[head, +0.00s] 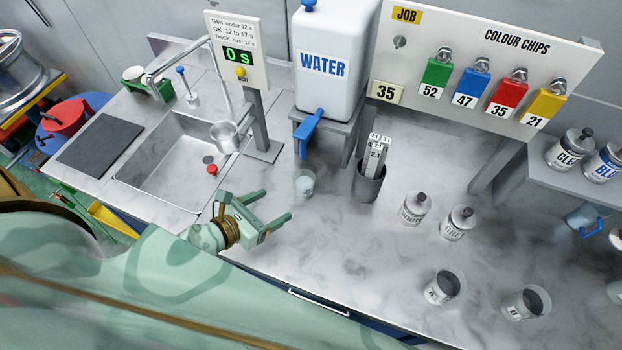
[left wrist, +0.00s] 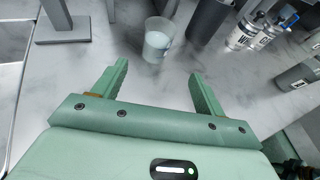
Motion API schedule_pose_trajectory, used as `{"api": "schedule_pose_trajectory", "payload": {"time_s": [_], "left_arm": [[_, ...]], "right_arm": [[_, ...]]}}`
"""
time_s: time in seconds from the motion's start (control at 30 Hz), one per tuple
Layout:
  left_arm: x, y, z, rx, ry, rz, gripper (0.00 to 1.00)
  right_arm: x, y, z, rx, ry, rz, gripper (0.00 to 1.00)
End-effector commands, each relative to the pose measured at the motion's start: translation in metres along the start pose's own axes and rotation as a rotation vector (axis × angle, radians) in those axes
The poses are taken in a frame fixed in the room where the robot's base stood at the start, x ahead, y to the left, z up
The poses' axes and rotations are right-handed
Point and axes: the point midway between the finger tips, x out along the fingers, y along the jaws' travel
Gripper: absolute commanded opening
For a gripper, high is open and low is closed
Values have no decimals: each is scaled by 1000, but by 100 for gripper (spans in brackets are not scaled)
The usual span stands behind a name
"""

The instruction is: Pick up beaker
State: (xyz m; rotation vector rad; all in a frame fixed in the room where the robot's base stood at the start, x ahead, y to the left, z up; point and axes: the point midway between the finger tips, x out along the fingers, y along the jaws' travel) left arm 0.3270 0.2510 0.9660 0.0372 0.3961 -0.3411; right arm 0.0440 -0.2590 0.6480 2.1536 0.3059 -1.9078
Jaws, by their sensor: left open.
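A small translucent beaker (head: 306,182) stands upright on the marble-look counter below the water tank's blue tap. It seems to hold some pale liquid or has a pale lower part. It also shows in the left wrist view (left wrist: 158,40), ahead of the fingers and roughly between them. My left gripper (head: 278,206) is open and empty, low over the counter to the lower left of the beaker, with its two fingers pointing toward the beaker's side. It does not touch the beaker.
A dark pot of strips (head: 369,184) stands right of the beaker. The water tank (head: 327,65) on its stand is behind, the timer post (head: 262,125) and sink (head: 175,165) left. Lidded jars (head: 414,208) and cups A (head: 443,287) and B (head: 527,302) stand right. The front counter is clear.

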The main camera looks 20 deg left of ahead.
Motion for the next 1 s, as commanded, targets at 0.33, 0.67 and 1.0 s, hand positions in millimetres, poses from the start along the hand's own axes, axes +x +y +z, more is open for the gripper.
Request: {"api": "schedule_pose_trajectory", "payload": {"time_s": [0.33,0.67,1.0], "left_arm": [[77,0,0,-3,-2,0,72],[116,6,0,-3,-2,-1,72],[138,6,2,-3,0,0,72]], "right_arm": [[2,-18,18,2,-27,-23,36],[13,-15,10,2,-14,-19,36],[18,-9,13,2,-18,-11,36]]}}
